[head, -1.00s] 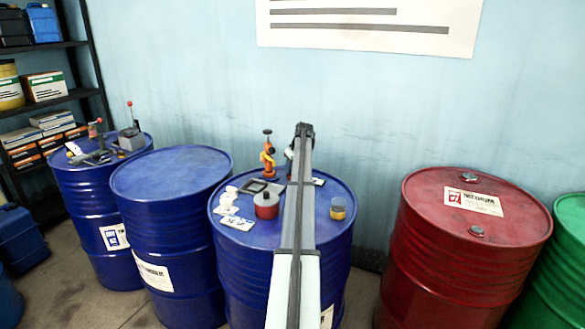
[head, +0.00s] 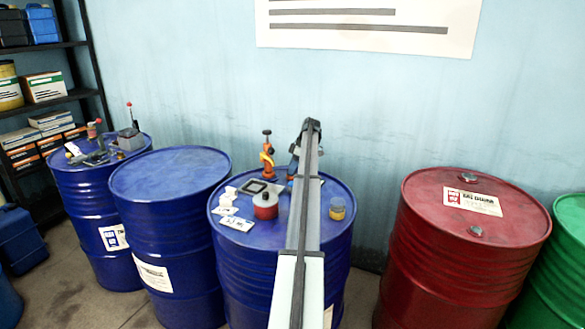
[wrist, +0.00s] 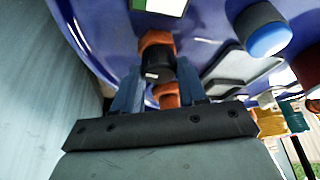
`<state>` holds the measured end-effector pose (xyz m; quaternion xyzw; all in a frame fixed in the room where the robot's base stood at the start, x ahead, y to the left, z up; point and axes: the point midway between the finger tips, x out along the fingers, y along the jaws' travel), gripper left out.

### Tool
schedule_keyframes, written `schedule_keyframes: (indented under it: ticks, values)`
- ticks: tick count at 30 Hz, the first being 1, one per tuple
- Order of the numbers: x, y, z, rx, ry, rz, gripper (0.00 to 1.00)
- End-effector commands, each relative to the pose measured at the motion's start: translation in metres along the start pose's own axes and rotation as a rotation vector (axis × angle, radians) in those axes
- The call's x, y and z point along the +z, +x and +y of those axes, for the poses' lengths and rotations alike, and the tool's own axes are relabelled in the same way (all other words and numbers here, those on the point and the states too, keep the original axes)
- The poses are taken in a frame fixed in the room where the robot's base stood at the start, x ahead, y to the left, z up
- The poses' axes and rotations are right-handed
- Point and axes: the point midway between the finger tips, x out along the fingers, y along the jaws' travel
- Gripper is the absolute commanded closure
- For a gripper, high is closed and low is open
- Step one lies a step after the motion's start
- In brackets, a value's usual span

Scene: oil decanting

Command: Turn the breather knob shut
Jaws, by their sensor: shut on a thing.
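The breather knob (wrist: 158,68), orange with a black band, shows between my two fingers in the wrist view. My gripper (wrist: 157,85) is shut on it, a finger on each side. It is on a blue drum (wrist: 205,20). In the head view the same drum (head: 232,270) stands in the middle, and my arm reaches over its top. The arm hides the knob and most of my gripper there. How far the knob is turned cannot be told.
An orange fitting with a dark top (head: 267,155) stands left of my arm. A red pot (head: 265,207) and a yellow jar (head: 337,208) stand on the drum top. A red drum (head: 470,250) is at the right. The wall is close behind.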

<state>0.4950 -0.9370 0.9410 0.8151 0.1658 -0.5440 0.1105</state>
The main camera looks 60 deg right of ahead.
Motion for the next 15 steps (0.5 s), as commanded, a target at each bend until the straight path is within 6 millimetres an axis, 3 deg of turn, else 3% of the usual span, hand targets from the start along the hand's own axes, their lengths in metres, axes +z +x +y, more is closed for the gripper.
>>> schedule_keyframes:
  ticks: [15]
  values:
    - [0.0001, -0.0001, 0.0014, -0.075, -0.181, -0.002, 0.89]
